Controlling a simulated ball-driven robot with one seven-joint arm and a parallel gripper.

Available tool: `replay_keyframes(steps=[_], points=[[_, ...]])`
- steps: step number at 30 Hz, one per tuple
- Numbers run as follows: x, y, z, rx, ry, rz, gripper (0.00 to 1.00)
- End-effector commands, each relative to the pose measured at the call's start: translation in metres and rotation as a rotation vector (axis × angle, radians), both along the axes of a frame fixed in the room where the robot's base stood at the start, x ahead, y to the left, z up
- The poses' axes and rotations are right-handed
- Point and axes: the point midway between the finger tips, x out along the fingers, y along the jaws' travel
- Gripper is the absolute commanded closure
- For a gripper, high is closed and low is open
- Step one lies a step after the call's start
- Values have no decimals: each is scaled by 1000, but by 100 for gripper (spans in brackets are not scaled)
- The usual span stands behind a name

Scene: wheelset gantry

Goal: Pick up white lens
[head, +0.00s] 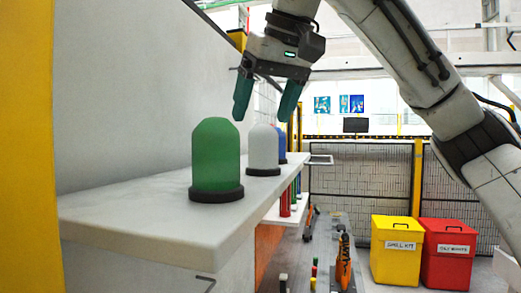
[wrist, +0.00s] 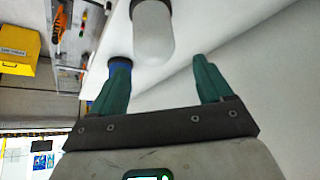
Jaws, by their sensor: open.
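The white lens (head: 263,149) is a domed piece on a dark round base, upright on a white shelf (head: 150,205). It stands between a green lens (head: 216,155) nearer to me and a blue lens (head: 282,142) behind it. My gripper (head: 266,103) is open and empty, fingers pointing down, above the lenses and apart from them. In the wrist view the white lens (wrist: 153,32) lies beyond and between the two green fingertips (wrist: 158,75). The blue lens (wrist: 119,68) shows behind the left finger there. The green lens is out of the wrist view.
A pale wall panel (head: 120,90) rises along the back of the shelf. A yellow bin (head: 397,250) and a red bin (head: 447,252) stand on the floor at right. Orange tools (head: 343,262) lie on a lower surface. The air right of the shelf is free.

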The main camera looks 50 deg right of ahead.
Motion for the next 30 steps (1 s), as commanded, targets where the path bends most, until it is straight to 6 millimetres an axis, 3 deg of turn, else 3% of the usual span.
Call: replay_keyframes(steps=[5, 15, 24, 30], points=[[3, -2, -8, 1, 1, 1, 21], [18, -12, -45, 0, 1, 0, 21], [21, -13, -51, 0, -1, 1, 21], [21, -13, -50, 0, -1, 1, 38]])
